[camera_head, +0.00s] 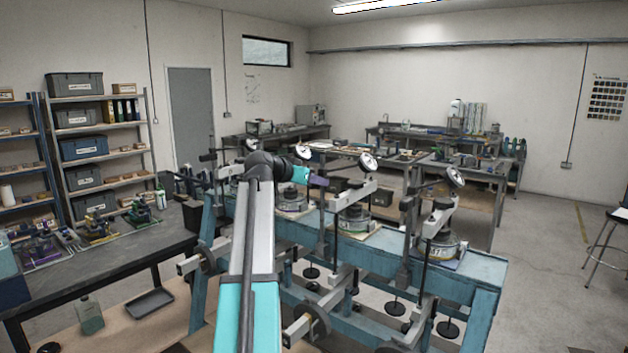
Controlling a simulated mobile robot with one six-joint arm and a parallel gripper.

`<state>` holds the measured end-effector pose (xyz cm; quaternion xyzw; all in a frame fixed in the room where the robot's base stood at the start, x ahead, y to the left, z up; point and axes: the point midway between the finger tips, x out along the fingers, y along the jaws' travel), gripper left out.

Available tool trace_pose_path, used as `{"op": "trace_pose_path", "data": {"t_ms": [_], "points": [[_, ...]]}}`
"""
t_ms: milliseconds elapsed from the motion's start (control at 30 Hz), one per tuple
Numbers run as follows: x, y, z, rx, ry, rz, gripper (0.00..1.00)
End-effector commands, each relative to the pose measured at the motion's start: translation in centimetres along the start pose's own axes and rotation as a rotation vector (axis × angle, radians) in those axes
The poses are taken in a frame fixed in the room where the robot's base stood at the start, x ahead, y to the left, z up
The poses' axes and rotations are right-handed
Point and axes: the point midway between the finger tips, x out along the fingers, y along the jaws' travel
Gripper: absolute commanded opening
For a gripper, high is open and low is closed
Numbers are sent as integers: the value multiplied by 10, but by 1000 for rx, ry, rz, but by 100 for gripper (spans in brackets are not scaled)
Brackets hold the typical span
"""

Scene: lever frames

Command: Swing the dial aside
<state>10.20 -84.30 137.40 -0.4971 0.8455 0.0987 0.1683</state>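Three round white-faced dials show above the blue bench of lever frames: a left dial (303,152), a middle dial (368,162) and a right dial (456,177). Each is tilted and sits on an arm above its lever frame. My arm reaches up from the bottom centre and bends right. My gripper (319,181), small and dark, is at its end, between the left and middle dials in the picture. It appears apart from the middle dial, though the depth is unclear. Its fingers are too small to tell open from shut. My arm hides part of the left frame.
The blue bench (487,276) carries the lever frames, with beams, posts and hanging weights (448,328) at its front. A dark table (70,272) stands at the left. Shelves (100,133) line the left wall. Open floor (560,290) lies at the right, near a stool (612,240).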

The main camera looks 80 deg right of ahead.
Motion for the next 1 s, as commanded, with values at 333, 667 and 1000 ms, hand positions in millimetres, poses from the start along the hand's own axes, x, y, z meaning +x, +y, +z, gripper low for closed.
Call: {"op": "trace_pose_path", "data": {"t_ms": [333,667,1000], "points": [[0,0,0,0,0,0,12],[-1,-1,0,0,0,0,0],[-6,-10,4,6,-1,13,0]]}}
